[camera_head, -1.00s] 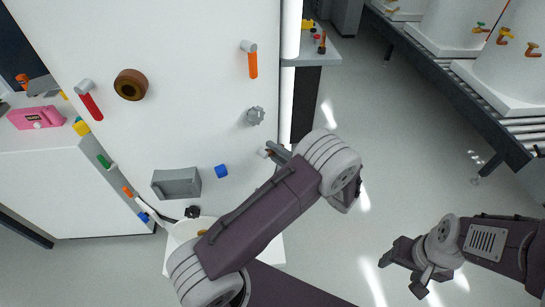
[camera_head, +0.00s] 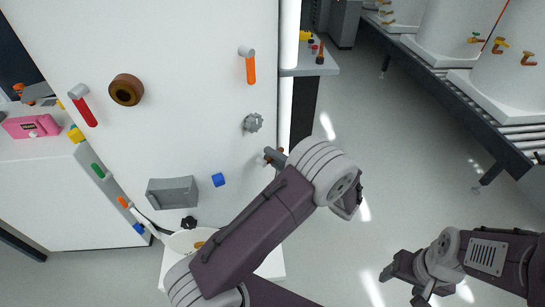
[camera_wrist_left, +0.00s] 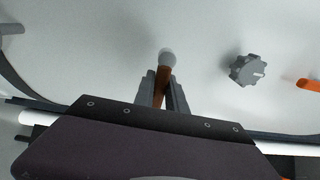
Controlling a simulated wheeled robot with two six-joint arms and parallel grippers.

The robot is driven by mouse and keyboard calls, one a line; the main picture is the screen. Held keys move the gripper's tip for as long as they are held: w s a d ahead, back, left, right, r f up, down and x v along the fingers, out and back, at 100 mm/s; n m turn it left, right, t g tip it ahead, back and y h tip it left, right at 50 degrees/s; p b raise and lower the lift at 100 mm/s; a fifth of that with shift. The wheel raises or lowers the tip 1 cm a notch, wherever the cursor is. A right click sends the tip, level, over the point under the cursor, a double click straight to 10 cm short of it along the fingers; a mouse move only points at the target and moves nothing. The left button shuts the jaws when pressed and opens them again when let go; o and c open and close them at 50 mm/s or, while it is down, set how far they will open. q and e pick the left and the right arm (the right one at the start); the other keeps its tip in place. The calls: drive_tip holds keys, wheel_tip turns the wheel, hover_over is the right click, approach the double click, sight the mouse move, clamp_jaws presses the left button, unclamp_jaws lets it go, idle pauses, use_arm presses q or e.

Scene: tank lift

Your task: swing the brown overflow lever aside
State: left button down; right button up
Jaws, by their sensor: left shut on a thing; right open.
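The brown overflow lever (camera_wrist_left: 160,85) hangs from a round grey pivot (camera_wrist_left: 167,57) on the white tank wall in the left wrist view. My left gripper (camera_wrist_left: 162,78) is shut on it, one finger on each side, just below the pivot. In the head view my left gripper (camera_head: 273,157) is at the tank's lower right edge. Only small brown bits of the lever (camera_head: 281,150) show there; the fingers hide the rest. My right gripper (camera_head: 402,286) is open and empty over the floor at the lower right.
The tank front also carries a grey knob (camera_head: 252,123), an orange lever (camera_head: 250,70), a red lever (camera_head: 84,106), a brown ring (camera_head: 126,90), a grey box (camera_head: 172,191) and a blue block (camera_head: 218,180). The floor (camera_head: 380,170) right of the tank is clear.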

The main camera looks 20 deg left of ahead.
use_arm(q)
drive_tip(key=c, duration=1.4)
unclamp_jaws()
drive_tip(key=shift+o, duration=0.2)
drive_tip(key=v, duration=0.9)
